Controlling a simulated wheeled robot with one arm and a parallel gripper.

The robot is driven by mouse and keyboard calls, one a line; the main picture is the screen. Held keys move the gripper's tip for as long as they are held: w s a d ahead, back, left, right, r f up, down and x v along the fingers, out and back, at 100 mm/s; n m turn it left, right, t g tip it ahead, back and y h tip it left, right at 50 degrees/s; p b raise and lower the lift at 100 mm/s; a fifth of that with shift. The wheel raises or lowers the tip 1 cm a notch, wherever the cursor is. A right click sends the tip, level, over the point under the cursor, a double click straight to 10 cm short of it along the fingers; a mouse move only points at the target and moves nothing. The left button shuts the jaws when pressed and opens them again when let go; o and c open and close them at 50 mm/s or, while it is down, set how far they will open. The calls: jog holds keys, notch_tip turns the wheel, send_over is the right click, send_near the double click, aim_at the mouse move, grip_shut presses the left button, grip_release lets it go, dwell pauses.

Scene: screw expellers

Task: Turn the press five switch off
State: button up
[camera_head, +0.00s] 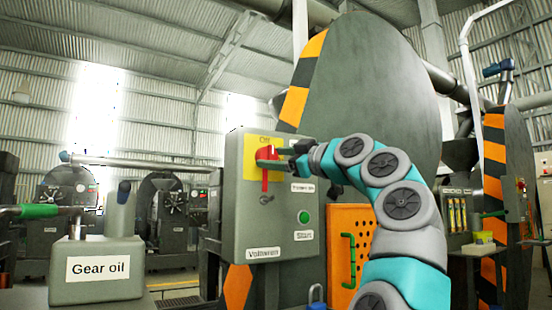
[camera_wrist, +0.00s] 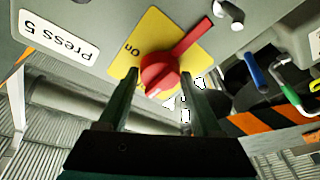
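The press five switch is a red rotary knob with a long handle (camera_head: 266,178) on a yellow plate (camera_head: 249,160) on a grey control box. In the head view the handle hangs down, and "Off" is printed at the plate's top. In the wrist view the red knob (camera_wrist: 158,73) shows with its handle slanting up and right. "On" is on the plate's left there, beside an upside-down "Press 5" label (camera_wrist: 58,38). My gripper (camera_wrist: 161,74) is open, its fingertips on either side of the knob. I cannot tell whether they touch it. In the head view my gripper (camera_head: 277,160) partly covers the switch.
The grey control box (camera_head: 240,210) also carries a green button (camera_head: 304,217) and a key-like switch (camera_head: 266,200). An orange perforated panel (camera_head: 345,225) with a green handle is behind my arm. A large grey disc (camera_head: 365,90) rises behind.

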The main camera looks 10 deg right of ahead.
jog(key=o, duration=0.4)
jog(key=b+v, duration=0.3)
jog(key=v, duration=0.4)
jog(key=shift+s+d, duration=0.15)
jog(key=shift+s, duration=0.2)
dwell(0.3)
